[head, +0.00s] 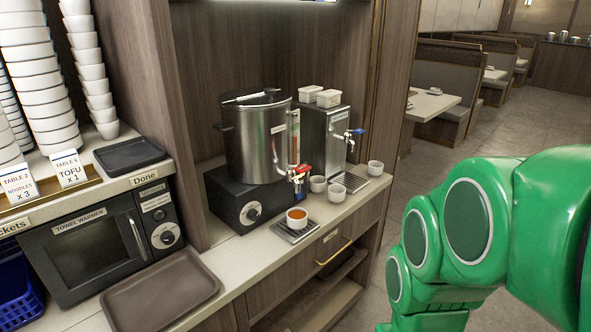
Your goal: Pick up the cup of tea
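A white cup of tea (297,217), filled with orange-brown liquid, stands upright on a small metal drip tray (283,231) on the counter. It is below the red-handled tap (301,172) of a large steel urn (257,140). My green arm reaches in from the right side of the head view, well apart from the cup. My gripper is outside the picture.
Two white cups (336,192) stand close right of the tea, and another (375,168) is farther right by a steel dispenser (322,138). A brown tray (160,291) lies at the counter's front left. Stacked bowls (36,75) stand on the left shelf.

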